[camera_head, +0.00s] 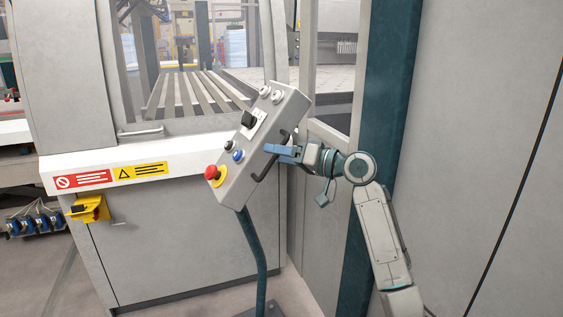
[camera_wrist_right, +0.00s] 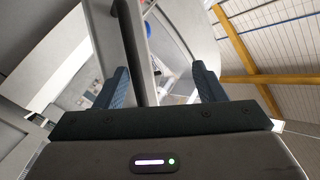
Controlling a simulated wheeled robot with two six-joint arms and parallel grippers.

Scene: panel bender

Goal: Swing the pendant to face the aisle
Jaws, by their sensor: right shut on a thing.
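The pendant (camera_head: 258,128) is a grey control box on a bent teal post (camera_head: 254,250), near the middle of the head view. It leans to the right, and its button face is turned toward the upper left. That face has a red stop button (camera_head: 211,172), a blue button (camera_head: 238,155), a black switch and pale buttons. A dark bar handle (camera_head: 259,176) is on its right side. My right gripper (camera_head: 278,150) is shut on this handle. In the right wrist view the handle (camera_wrist_right: 131,40) runs between my fingers (camera_wrist_right: 162,84). My left gripper is not in view.
The grey machine cabinet (camera_head: 190,240) with red and yellow labels stands behind and left of the pendant. A teal pillar (camera_head: 388,110) and a grey panel (camera_head: 490,150) stand close on the right. Some floor (camera_head: 190,303) shows at the bottom, around the post's base.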

